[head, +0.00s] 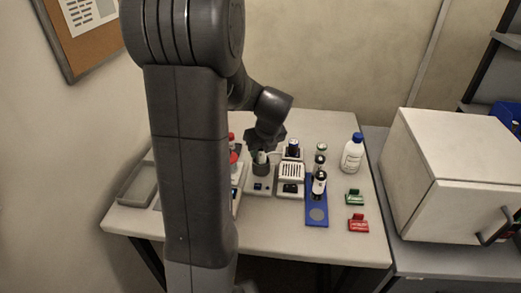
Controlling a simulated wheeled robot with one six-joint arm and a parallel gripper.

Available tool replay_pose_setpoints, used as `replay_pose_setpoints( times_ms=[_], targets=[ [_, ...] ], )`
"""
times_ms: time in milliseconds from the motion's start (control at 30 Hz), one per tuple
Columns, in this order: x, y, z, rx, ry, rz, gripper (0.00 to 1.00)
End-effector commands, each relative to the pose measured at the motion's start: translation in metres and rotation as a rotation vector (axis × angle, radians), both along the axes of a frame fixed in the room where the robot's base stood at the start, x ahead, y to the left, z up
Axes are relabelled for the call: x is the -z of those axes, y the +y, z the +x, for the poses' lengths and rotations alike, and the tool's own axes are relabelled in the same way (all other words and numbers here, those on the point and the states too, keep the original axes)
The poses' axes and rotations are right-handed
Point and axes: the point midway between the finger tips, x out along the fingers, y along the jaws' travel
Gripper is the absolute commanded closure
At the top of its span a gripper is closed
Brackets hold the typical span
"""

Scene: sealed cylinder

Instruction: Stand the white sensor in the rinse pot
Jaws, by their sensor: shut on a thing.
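My gripper (262,150) is small in the head view, pointing down behind my arm's dark links. It is shut on a slim whitish piece, which appears to be the white sensor (262,157). The sensor shows just below the jaws, at the mouth of a dark green-grey pot (260,169), which may be the rinse pot. The pot stands on a light device (258,188). I cannot tell whether the sensor's lower end is inside the pot or in front of or behind it.
To the right are a light device with a slotted top (291,171), a blue mat (316,209) with dark vials, a white bottle with a blue cap (352,153), and green (354,197) and red (358,223) pieces. A grey tray (137,184) lies left. The table front is clear.

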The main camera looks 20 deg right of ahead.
Motion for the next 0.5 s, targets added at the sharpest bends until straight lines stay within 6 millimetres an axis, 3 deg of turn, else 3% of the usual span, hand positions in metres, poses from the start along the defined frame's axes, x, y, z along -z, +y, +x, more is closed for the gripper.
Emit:
replay_pose_setpoints(
  times_ms=[367, 400, 500],
  targets=[
    [0.0056, -0.0003, 0.0001, 0.000, -0.001, -0.001, 1.00],
    [0.0048, -0.0002, 0.0000, 0.000, -0.001, -0.001, 0.64],
    [0.0046, -0.0002, 0.0001, 0.000, -0.001, -0.001, 0.50]
  ],
)
